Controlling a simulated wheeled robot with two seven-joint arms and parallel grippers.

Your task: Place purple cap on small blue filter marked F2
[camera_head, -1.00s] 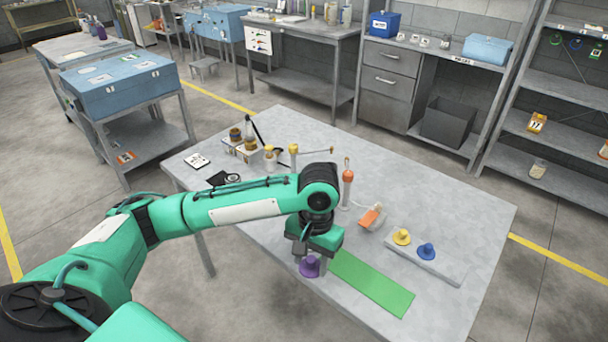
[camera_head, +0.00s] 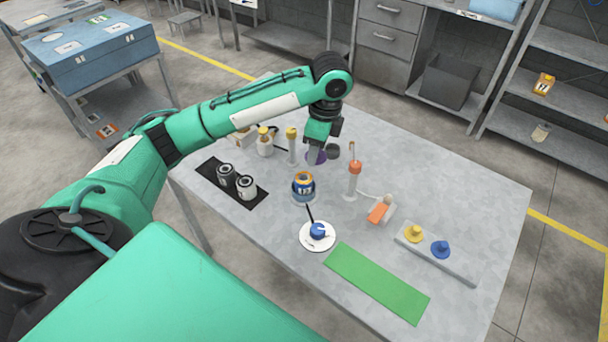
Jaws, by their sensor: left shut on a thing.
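My left gripper (camera_head: 318,148) points down over the far middle of the grey table. It is shut on the purple cap (camera_head: 316,157), which shows partly under the fingers. I cannot tell how high the cap is above the table. A blue can with an orange top and a white label (camera_head: 303,187) stands nearer, below the gripper in the picture. A small blue piece (camera_head: 318,231) sits on a white disc (camera_head: 329,242) in front of it. I cannot read an F2 mark on anything. My right gripper is not in view.
Two dark cans with light tops (camera_head: 247,188) stand on a black mat (camera_head: 211,171) at the left. An orange-topped bottle (camera_head: 355,169) and a small orange bottle (camera_head: 380,211) are to the right. Yellow (camera_head: 413,232) and blue (camera_head: 440,249) caps sit on a tray. The green mat (camera_head: 378,283) is bare.

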